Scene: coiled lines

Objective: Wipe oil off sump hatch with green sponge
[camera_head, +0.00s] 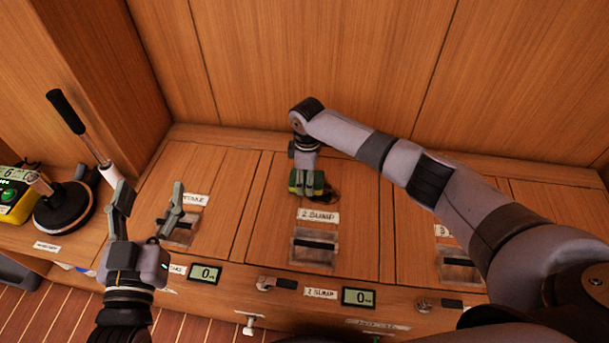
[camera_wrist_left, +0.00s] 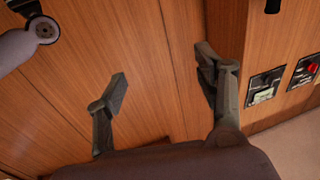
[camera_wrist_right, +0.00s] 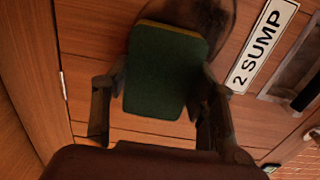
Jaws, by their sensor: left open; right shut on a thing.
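The green sponge (camera_wrist_right: 165,70), with a yellowish edge, is between the fingers of my right gripper (camera_head: 306,178), which is shut on it. It also shows in the head view (camera_head: 296,184), over the upper part of the sump hatch (camera_head: 265,225), the middle wooden panel labelled "2 SUMP". A dark oil patch (camera_wrist_right: 205,18) lies on the wood beside the sponge in the right wrist view. I cannot tell how much the sponge hides, or whether it presses on the wood. My left gripper (camera_head: 147,215) is open and empty, above the left panel.
A "2 SUMP" label (camera_head: 318,215) and a recessed hatch pull (camera_head: 314,248) lie in front of the sponge. Small displays (camera_head: 358,297) line the front edge. A round black device with a lever (camera_head: 65,207) and a yellow-green box (camera_head: 14,196) stand at left. A wooden wall rises behind.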

